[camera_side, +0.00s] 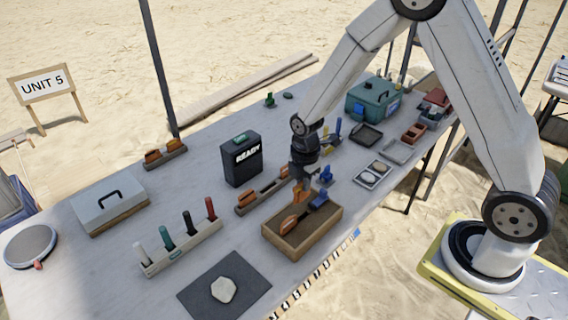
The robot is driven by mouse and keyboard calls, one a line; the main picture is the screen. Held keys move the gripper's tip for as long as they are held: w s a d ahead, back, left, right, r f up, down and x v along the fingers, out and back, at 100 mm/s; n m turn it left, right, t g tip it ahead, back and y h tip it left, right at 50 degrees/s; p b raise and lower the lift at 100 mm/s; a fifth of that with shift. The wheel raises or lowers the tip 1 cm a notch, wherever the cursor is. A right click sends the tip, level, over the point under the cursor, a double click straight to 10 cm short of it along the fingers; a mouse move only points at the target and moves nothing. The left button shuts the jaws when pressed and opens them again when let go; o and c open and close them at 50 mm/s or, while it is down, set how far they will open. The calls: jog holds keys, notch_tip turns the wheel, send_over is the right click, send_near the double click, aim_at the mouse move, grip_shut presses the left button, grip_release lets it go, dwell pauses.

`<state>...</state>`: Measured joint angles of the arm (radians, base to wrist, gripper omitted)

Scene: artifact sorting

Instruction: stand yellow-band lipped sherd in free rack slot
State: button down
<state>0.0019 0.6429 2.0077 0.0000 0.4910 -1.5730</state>
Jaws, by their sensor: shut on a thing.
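My gripper (303,178) points down over the far side of an open wooden box (272,246). It is shut on an orange-brown sherd (300,194), which hangs partly hidden below the fingers. A yellow band or lip on it is too small to tell. Another orange sherd (290,222) lies in the box, beside a blue piece (318,200). A low wooden rack (243,209) just left of my gripper holds orange sherds; its free slot is hard to make out. A second rack (165,158) with orange sherds stands farther back left.
A black READY box (241,166) stands behind the near rack. A holder with coloured upright tubes (181,250) is to the left. A dark mat (252,290) bears a pale stone (223,289). A green case (372,101) and small trays stand to the right.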

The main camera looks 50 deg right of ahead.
jog(key=shift+w, duration=0.1)
jog(key=w+d+f, duration=0.1)
jog(key=w+d, duration=0.1)
jog(key=w, duration=0.6)
jog(key=w+d+f, duration=0.2)
jog(key=w, duration=0.6)
jog(key=shift+w, duration=0.4)
jog(key=shift+f, duration=0.1)
jog(key=shift+f, duration=0.2)
jog(key=shift+f, duration=2.7)
jog(key=shift+f, duration=1.65)
jog(key=c, duration=0.6)
grip_release()
jog(key=shift+r, duration=0.15)
